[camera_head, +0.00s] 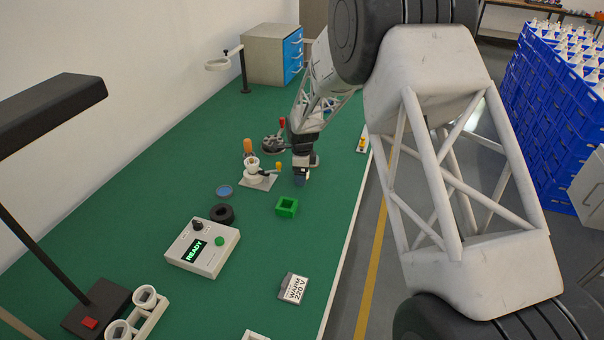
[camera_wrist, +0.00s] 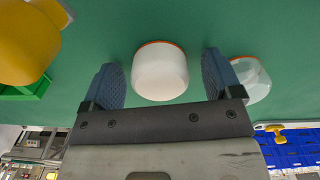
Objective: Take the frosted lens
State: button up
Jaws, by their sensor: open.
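The frosted lens (camera_wrist: 160,74) is a milky white cup shape with a thin orange rim, seen in the wrist view. It stands between the two blue-grey fingers of my gripper (camera_wrist: 160,66), with green showing on both sides, so neither finger appears to touch it. My gripper is open. A clearer, see-through lens (camera_wrist: 252,80) sits just outside the right finger, partly hidden by it. In the head view my gripper (camera_head: 301,178) is low over the green bench, and I cannot make out the frosted lens there.
In the head view a white fixture with orange knobs (camera_head: 254,171) stands left of my gripper. The bench's right edge is close.

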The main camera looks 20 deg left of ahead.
jog(key=c, duration=1)
jog(key=shift+r, duration=0.15)
jog(key=shift+r, duration=0.55)
notch_tip(320, 180, up, 2)
jog(key=shift+r, duration=0.1)
jog(key=s+d, duration=0.2)
jog(key=s, duration=0.2)
jog(key=s+d+r, duration=0.1)
jog(key=s+d, duration=0.2)
jog(key=s, duration=0.2)
jog(key=s+d, duration=0.3)
jog(key=s, duration=0.1)
jog(key=shift+s+d+r, duration=0.1)
jog(key=shift+s+r, duration=0.1)
jog(key=shift+s, duration=0.15)
jog(key=shift+r, duration=0.1)
jog(key=shift+r, duration=2.15)
